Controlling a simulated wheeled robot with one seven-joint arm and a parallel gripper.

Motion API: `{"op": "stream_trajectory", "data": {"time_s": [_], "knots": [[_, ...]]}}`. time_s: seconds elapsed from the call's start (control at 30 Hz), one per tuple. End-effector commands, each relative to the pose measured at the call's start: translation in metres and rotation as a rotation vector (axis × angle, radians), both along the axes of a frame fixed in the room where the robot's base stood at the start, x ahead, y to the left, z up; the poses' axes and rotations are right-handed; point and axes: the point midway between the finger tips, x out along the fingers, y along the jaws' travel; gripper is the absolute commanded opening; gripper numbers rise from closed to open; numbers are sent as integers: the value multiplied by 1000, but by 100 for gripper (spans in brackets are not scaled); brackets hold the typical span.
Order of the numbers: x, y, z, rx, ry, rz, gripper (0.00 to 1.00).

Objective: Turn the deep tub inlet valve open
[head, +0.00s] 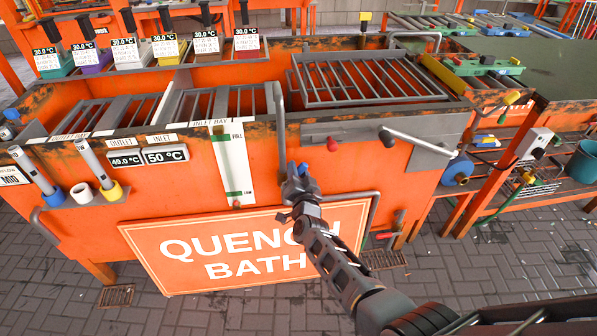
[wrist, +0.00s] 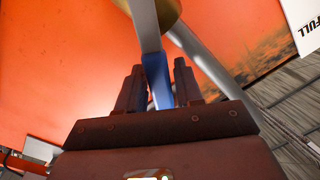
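The deep tub (head: 330,170) is the orange tank with the front wall and sign in the head view. My gripper (head: 299,184) is in front of this wall, below the curved grey pipe (head: 280,125). In the wrist view a grey lever with a blue end (wrist: 157,78) reaches down between the two fingers of my gripper (wrist: 158,85). A brass-coloured round part (wrist: 157,12) shows at the lever's top. A narrow gap shows beside the right finger, so the fingers straddle the blue end without a clear grip. In the head view my gripper hides most of the lever.
A QUENCH BATH sign (head: 200,265) hangs low on the front. A red knob (head: 332,144) and a grey bar handle (head: 420,143) stick out to the right. A FULL gauge (head: 232,165) is to the left.

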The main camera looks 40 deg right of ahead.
Motion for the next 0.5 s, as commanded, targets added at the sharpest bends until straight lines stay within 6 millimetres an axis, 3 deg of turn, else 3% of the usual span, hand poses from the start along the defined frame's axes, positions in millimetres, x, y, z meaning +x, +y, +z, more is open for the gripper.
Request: {"op": "stream_trajectory", "data": {"time_s": [0.13, 0.5], "knots": [[0, 0, 0, 0, 0, 0, 49], [1, 1, 1, 0, -2, 1, 49]]}}
